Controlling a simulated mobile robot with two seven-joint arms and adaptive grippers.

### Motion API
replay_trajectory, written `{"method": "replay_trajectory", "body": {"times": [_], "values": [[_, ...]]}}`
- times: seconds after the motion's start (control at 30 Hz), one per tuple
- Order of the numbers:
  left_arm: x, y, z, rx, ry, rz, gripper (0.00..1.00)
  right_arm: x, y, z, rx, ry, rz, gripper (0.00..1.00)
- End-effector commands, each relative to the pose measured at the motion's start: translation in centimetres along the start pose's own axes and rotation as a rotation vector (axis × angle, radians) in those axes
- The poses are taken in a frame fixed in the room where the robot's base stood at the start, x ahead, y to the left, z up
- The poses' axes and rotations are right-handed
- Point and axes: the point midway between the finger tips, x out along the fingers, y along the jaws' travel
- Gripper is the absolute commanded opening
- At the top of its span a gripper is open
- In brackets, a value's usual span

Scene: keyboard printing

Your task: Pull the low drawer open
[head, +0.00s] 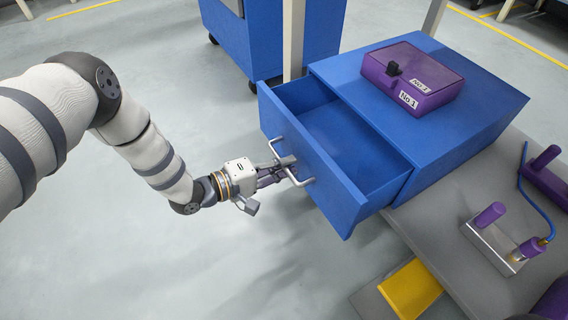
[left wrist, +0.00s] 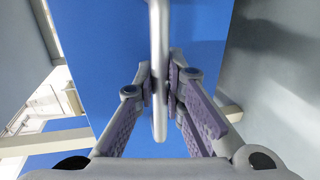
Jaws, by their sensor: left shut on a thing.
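The blue drawer (head: 340,185) sticks far out of the blue cabinet (head: 440,125), and its inside looks empty. Its metal bar handle (head: 306,182) is on the front face. My left gripper (head: 287,168) reaches in from the left and is shut on the handle. In the left wrist view, the handle (left wrist: 159,70) runs between the two finger pads of the left gripper (left wrist: 160,88), with the blue drawer front (left wrist: 100,60) behind it. My right gripper is in neither view.
A purple box labelled No.1 (head: 415,75) sits on top of the cabinet. A grey table (head: 430,230) carries a metal block with purple-handled parts (head: 495,240) at the right. A yellow piece (head: 410,288) lies at the front. Another blue cabinet (head: 275,40) stands behind. The floor at left is clear.

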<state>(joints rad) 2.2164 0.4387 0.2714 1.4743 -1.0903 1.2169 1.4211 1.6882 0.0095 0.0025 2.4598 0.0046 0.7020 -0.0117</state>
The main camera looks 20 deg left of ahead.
Motion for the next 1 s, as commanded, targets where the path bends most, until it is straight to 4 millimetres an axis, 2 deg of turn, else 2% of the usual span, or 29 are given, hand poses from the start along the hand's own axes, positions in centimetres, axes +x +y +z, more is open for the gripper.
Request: {"method": "replay_trajectory", "body": {"times": [0.17, 0.5, 0.7, 0.83, 1.0], "values": [[-1.2, -0.1, 0.0, 0.001, 0.001, 0.0, 0.0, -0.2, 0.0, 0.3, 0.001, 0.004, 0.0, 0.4], [-8.7, -1.6, 0.0, 0.0, 0.002, -0.001, 0.0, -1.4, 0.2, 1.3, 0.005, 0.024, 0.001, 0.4], [-12.4, -2.4, 0.0, 0.0, 0.001, 0.001, 0.0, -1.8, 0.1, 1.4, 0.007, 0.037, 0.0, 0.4], [-13.9, -2.8, 0.0, 0.0, 0.0, 0.002, 0.0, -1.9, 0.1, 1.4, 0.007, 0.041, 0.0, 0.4], [-14.7, -3.0, 0.0, 0.0, -0.001, 0.001, 0.0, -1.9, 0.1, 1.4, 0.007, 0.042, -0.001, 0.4]]}}
